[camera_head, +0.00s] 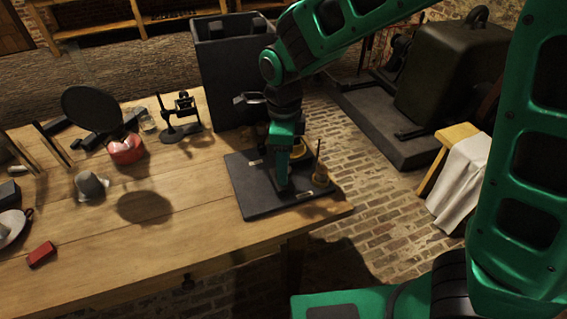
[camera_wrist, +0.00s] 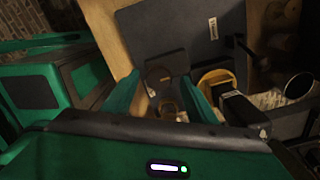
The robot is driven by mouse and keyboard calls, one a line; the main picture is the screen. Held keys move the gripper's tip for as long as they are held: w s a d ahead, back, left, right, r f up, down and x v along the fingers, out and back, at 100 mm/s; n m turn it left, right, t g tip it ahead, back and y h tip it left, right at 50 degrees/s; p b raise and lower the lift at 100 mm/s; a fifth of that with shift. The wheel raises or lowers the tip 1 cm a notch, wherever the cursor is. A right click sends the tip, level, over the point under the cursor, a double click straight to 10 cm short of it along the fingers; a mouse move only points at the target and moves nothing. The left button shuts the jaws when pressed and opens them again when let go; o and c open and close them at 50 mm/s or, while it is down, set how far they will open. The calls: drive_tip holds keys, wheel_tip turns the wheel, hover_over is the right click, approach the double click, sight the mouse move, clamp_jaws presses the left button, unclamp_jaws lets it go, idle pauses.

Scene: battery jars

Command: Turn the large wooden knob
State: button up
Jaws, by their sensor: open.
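My gripper (camera_head: 281,186) points down over the dark slate board (camera_head: 248,198) at the right end of the workbench. In the wrist view its two green fingers stand apart, and my gripper (camera_wrist: 160,100) is open. Between and below the fingers is a small round brownish piece (camera_wrist: 168,106), dim and partly hidden; I cannot tell whether it is the large wooden knob or whether a finger touches it. A yellow ring-shaped part (camera_head: 298,150) is just behind my gripper, and a small wooden-coloured post with a thin rod (camera_head: 321,174) stands to its right.
A tall dark box (camera_head: 225,75) stands behind the board. On the bench to the left are a small black stand (camera_head: 180,118), a red pot with a dark round lid (camera_head: 126,149) and a grey cone (camera_head: 90,187). Bare wood lies left of the board. The bench edge is close in front.

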drive_tip(key=shift+f, duration=0.4)
drive_tip(key=shift+c, duration=0.3)
drive_tip(key=c, duration=1)
drive_tip(key=shift+n, duration=0.4)
